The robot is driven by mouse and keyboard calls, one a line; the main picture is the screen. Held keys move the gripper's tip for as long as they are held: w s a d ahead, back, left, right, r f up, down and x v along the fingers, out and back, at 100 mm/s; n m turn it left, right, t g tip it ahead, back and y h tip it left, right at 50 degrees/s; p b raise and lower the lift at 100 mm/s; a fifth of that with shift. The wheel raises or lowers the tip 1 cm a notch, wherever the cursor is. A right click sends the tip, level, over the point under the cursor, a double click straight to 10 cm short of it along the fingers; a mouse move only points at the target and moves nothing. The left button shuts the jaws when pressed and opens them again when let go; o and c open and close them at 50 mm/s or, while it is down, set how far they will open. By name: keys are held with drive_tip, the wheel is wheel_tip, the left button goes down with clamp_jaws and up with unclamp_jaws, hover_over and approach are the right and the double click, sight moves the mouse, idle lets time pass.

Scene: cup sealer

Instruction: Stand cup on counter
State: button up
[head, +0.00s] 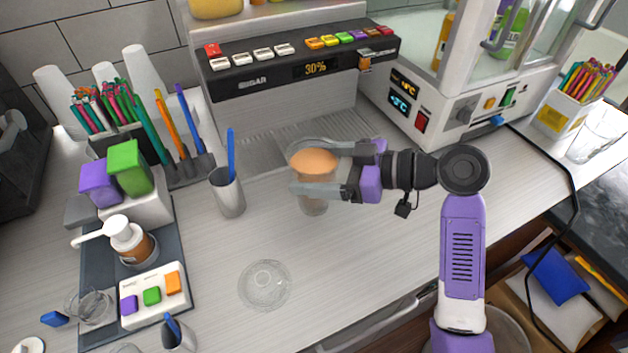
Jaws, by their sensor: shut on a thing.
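A clear cup (314,200) with an orange-brown drink in it is at the middle of the counter (350,260), just in front of the sugar dispenser's grated tray. My gripper (318,168) reaches in from the right and is shut on this cup, with one finger on its far side and one on its near side. The cup looks upright. Its lower part shows below the near finger. I cannot tell whether its base touches the counter.
The sugar dispenser (300,60) and a white machine (420,100) stand behind. A clear dome lid (265,286) lies on the counter in front. A cup with a blue straw (228,192) stands left of my gripper. The counter is clear at front right.

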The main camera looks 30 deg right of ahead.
drive_tip(key=shift+f, duration=2.05)
drive_tip(key=shift+f, duration=0.15)
drive_tip(key=o, duration=2.1)
drive_tip(key=shift+c, duration=0.2)
drive_tip(key=shift+d+r, duration=0.1)
drive_tip(key=shift+r, duration=0.1)
drive_tip(key=b+v, duration=0.2)
drive_tip(key=v, duration=1)
